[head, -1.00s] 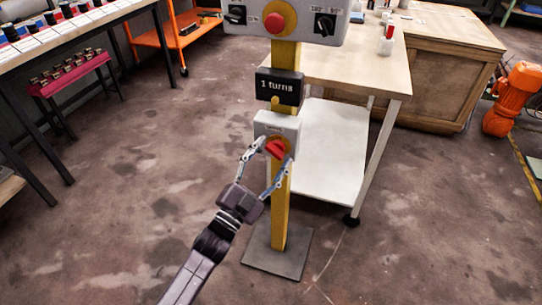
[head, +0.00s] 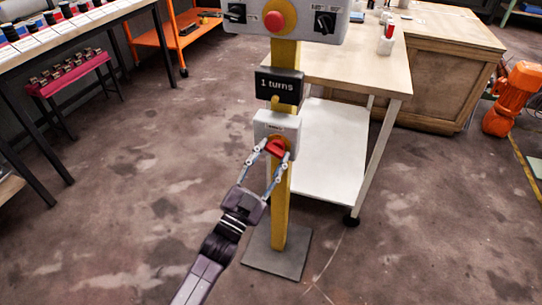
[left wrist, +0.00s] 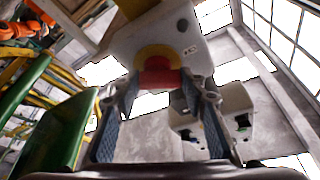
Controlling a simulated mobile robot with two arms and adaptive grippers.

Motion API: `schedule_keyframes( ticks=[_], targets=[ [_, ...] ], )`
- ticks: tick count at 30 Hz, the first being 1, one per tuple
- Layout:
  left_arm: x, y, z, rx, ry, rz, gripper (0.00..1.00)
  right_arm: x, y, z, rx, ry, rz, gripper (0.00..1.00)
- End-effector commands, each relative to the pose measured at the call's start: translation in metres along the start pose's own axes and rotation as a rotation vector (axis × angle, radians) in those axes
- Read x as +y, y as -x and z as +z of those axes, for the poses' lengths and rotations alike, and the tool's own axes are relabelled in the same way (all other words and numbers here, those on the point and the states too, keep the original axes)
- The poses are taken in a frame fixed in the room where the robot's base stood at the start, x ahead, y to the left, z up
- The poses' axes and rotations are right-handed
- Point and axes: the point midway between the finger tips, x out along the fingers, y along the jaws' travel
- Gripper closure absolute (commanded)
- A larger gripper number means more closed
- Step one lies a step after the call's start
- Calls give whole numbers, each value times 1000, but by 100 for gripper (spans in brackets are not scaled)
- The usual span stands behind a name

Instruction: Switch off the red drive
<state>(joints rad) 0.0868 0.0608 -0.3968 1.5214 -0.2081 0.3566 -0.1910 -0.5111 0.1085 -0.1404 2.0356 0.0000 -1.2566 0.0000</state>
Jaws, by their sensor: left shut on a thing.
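A red switch handle (head: 277,146) sits on a yellow disc on a light grey box (head: 277,124), fixed partway up a yellow post (head: 281,215). My left gripper (head: 272,152) reaches up from below, its fingers on either side of the red handle and shut on it. In the left wrist view the red handle (left wrist: 159,74) lies between the fingertips, in front of the yellow disc (left wrist: 158,52). The fingers partly cover the handle in the head view. My right gripper is not in view.
Above the box are a black "1 turns" display (head: 279,86) and a grey panel (head: 303,15) with a red button and black knobs. A white-shelved table (head: 330,150) stands close behind the post. Floor at front left is clear.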

Motion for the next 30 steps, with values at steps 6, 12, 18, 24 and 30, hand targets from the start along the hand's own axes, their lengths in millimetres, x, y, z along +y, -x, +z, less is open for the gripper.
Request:
schedule_keyframes(
  ticks=[6, 12, 18, 24, 30],
  targets=[
    [2, 0, 1, -1, 166, -69, 85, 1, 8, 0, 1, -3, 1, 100],
    [3, 0, 1, -2, 297, -123, 85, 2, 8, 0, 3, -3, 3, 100],
    [3, 0, 1, -1, 391, -162, 85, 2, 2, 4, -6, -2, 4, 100],
    [4, 0, 1, -2, 440, -182, 85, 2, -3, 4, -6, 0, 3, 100],
    [4, 1, 1, -2, 455, -188, 85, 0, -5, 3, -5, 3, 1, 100]
  ],
)
